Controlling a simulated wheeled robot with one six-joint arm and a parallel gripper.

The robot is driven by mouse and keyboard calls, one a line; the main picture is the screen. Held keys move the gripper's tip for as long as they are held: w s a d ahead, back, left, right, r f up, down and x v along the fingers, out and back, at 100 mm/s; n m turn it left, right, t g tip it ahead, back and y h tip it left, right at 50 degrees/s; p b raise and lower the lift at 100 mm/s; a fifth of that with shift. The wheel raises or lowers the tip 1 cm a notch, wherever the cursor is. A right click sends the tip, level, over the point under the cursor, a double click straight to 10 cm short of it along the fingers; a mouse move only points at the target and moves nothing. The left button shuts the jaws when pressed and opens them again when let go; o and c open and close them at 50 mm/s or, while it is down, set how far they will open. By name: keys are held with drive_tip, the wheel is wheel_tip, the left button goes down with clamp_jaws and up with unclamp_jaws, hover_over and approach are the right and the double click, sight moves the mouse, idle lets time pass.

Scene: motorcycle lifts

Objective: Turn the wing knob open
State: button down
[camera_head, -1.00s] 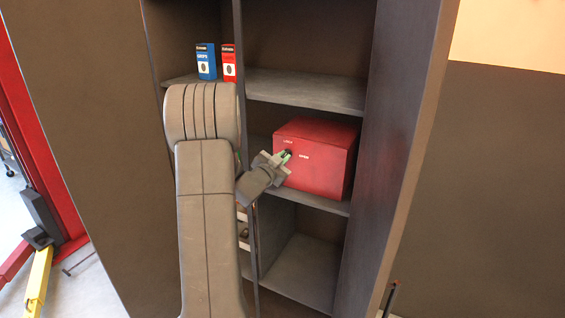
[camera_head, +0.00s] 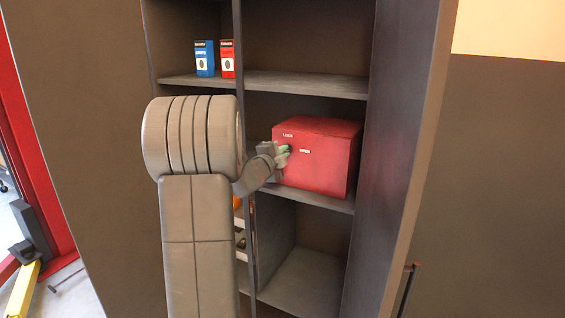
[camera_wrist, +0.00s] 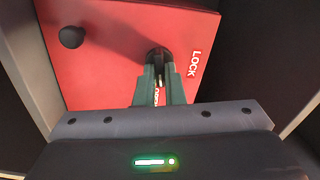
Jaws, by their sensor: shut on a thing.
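A red box (camera_head: 325,160) stands on a cabinet shelf, its front marked LOCK and OPEN. In the wrist view its red face (camera_wrist: 112,60) fills the upper part, and a LOCK label (camera_wrist: 195,63) sits right of the wing knob. The dark wing knob (camera_wrist: 157,54) is on that face, largely hidden by the fingers. My gripper (camera_wrist: 158,72) is shut on the knob; lettering shows partly between the fingers. In the head view my gripper (camera_head: 283,155) reaches the box front from the left and covers the knob.
The shelf above (camera_head: 305,84) and the cabinet's right side wall (camera_head: 400,140) bound the box's space. A blue carton (camera_head: 205,60) and a red carton (camera_head: 228,62) stand on the upper left shelf. A round black knob (camera_wrist: 71,37) sticks out from the box face.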

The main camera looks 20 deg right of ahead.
drive_tip(key=shift+f+m+b, duration=0.15)
drive_tip(key=shift+m+b, duration=0.6)
drive_tip(key=shift+m, duration=0.45)
drive_tip(key=c, duration=1.5)
unclamp_jaws()
drive_tip(key=shift+a, duration=0.1)
drive_tip(key=b+v, duration=0.1)
drive_tip(key=v, duration=1.2)
drive_tip(key=shift+s+a, duration=0.25)
drive_tip(key=shift+d, duration=0.1)
drive_tip(key=p+x, duration=0.1)
drive_tip(key=x, duration=1.2)
drive_tip(key=shift+w+d, duration=0.25)
drive_tip(key=shift+w, duration=0.05)
